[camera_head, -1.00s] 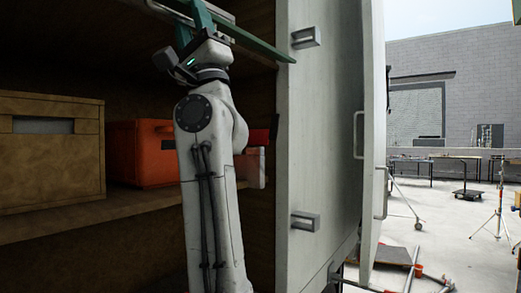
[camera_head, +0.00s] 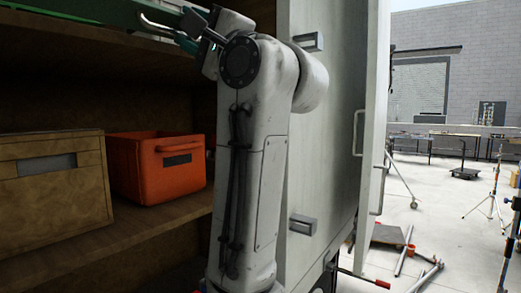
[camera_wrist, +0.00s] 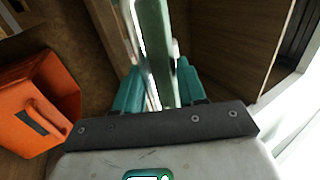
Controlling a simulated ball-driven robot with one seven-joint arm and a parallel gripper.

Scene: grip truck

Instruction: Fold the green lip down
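The green lip (camera_head: 75,13) shows at the top left of the head view as a long green board with a metal loop handle (camera_head: 163,28) at its right end. My gripper (camera_head: 188,30) is at that end, partly hidden by my arm. In the wrist view, the green lip (camera_wrist: 155,45) runs up the picture between the teal fingers of my gripper (camera_wrist: 160,92), with a thin bright metal bar along its left side. The fingers sit close on both sides and appear closed on the lip at its handle. The exact contact is hard to see.
A wooden shelf (camera_head: 130,235) holds a brown box (camera_head: 50,190) and an orange crate (camera_head: 160,182); the crate also shows in the wrist view (camera_wrist: 45,100). A grey door panel (camera_head: 325,130) with brackets stands right of my arm.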

